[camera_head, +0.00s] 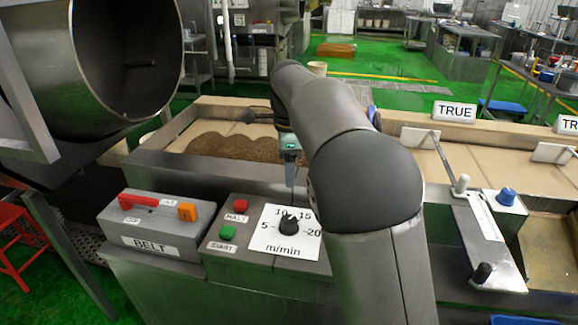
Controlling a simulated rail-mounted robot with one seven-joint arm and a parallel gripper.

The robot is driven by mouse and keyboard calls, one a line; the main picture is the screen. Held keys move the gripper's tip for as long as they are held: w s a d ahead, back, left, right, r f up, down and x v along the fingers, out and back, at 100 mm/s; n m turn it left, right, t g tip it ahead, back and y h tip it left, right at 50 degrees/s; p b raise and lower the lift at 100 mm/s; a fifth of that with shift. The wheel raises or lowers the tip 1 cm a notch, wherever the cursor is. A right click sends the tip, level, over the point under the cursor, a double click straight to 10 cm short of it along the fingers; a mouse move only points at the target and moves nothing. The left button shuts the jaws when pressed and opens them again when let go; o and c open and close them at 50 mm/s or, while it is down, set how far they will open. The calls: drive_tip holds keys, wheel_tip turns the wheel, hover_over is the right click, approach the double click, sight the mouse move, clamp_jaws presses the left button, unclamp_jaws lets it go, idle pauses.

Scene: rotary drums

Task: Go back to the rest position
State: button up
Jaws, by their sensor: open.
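My grey arm rises from the bottom of the camera_head view, bends at a large dark joint and reaches away from me. At its far end is my gripper (291,182), pointing down below a small green light. It is small and seen nearly edge-on, and it is open with nothing visible in it. In the picture it hangs just above the black dial knob (289,224) on the white m/min plate (270,242). I cannot tell whether the fingertips touch the knob. My forearm hides part of the bench behind it.
Left of the dial are a red HALT button (240,205), a green START button (227,232) and the BELT box (158,220) with a red lever. A big metal drum (60,60) hangs upper left above a trough of brown grain (235,147). A lever panel (490,245) stands right.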

drive_tip(key=s+d+f+n, duration=0.2)
drive_tip(key=s+d+n, duration=0.4)
drive_tip(key=s+d, duration=0.55)
drive_tip(key=s+d+f+n, duration=0.2)
drive_tip(key=s+f+n, duration=0.2)
drive_tip(key=s, duration=0.6)
drive_tip(key=s+d+f+n, duration=0.3)
drive_tip(key=s+f+n, duration=0.2)
drive_tip(key=s, duration=0.5)
drive_tip(key=shift+n+t, duration=0.3)
drive_tip(key=shift+n, duration=0.8)
